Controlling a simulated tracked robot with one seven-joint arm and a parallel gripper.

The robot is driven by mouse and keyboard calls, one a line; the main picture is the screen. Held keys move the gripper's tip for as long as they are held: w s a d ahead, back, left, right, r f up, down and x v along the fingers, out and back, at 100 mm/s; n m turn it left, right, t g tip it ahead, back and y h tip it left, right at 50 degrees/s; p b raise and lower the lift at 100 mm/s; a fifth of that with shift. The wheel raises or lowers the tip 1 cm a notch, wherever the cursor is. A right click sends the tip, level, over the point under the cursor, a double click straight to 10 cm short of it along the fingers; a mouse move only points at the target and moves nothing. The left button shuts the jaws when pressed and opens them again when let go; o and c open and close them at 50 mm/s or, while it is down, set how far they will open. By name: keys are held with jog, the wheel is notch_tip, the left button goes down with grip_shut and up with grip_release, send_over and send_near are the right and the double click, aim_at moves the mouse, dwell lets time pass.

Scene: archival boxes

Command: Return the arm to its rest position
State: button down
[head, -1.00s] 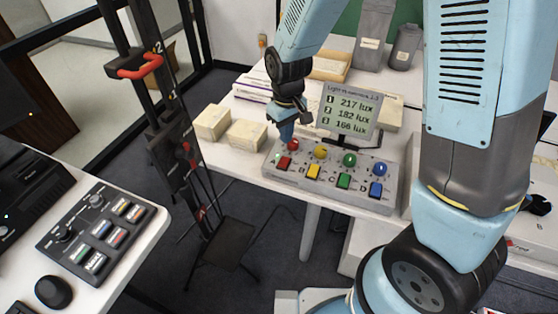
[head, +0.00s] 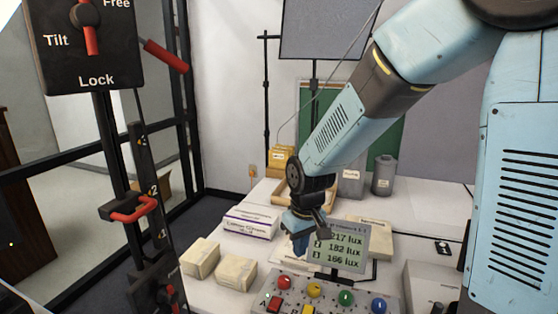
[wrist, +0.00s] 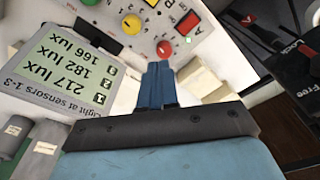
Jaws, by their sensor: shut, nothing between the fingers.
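My gripper (head: 300,246) is at the end of my light-blue arm, which reaches in from the upper right. Its blue fingers are shut and empty, pointing down just left of the lux display (head: 341,250). In the head view the fingertips appear a little above the red knob (head: 284,282) of the grey control panel (head: 330,291). In the wrist view the closed fingers (wrist: 157,72) point toward the panel, with the red knob (wrist: 164,48) close past their tips. I see no clear gap or touch between tips and knob.
Two cream boxes (head: 236,272) and a white labelled box (head: 251,224) stand left of my gripper. Grey canisters (head: 384,175) and a wooden tray (head: 262,189) are behind. A black stand with red handles (head: 128,208) rises at the left. The display reads 217, 182 and 166 lux.

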jog(key=s+d+r+m+t, duration=0.4)
jog(key=s+d+r+m, duration=0.2)
jog(key=s+d+r, duration=0.8)
jog(key=d+r, duration=0.4)
jog(key=shift+s+d+r+t+h, duration=0.2)
jog(key=shift+s+r+t+h, duration=0.05)
jog(key=shift+r+t+h, duration=0.1)
